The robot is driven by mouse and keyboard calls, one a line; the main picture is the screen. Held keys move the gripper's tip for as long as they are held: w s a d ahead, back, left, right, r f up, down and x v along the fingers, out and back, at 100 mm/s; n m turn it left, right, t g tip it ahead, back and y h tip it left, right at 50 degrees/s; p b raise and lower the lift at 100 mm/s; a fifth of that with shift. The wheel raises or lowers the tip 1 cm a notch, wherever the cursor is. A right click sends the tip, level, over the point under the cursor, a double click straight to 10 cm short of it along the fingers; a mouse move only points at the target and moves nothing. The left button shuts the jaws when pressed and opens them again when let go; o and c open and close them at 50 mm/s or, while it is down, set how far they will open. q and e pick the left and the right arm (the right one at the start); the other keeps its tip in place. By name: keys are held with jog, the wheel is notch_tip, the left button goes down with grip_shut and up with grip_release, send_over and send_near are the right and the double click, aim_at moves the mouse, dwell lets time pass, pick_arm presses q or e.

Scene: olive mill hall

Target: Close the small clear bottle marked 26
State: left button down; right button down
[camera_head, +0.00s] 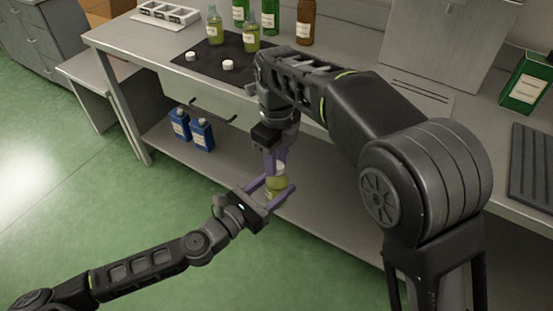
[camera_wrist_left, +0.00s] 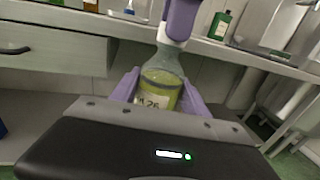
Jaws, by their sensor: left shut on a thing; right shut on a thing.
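The small clear bottle marked 26 (camera_wrist_left: 161,84) holds yellow-green liquid, and its label shows in the left wrist view. In the head view the bottle (camera_head: 277,184) is held in the air in front of the bench. My left gripper (camera_head: 268,194) is shut around its body. My right gripper (camera_head: 276,158) comes from above, shut on a white cap (camera_wrist_left: 172,41) at the top of the bottle's neck. The cap is mostly hidden by the purple fingers. I cannot tell whether it is seated on the neck.
On the bench (camera_head: 122,39), a dark mat (camera_head: 195,70) carries two similar bottles (camera_head: 215,27) (camera_head: 251,37) and two loose white caps (camera_head: 190,56) (camera_head: 228,65). Green and brown bottles (camera_head: 306,22) stand behind. Blue containers (camera_head: 201,135) stand on the lower shelf. Open floor lies left.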

jog(key=m, duration=0.5)
jog(key=c, duration=1.1)
grip_release()
jog(key=shift+r, duration=0.1)
jog(key=shift+r, duration=2.15)
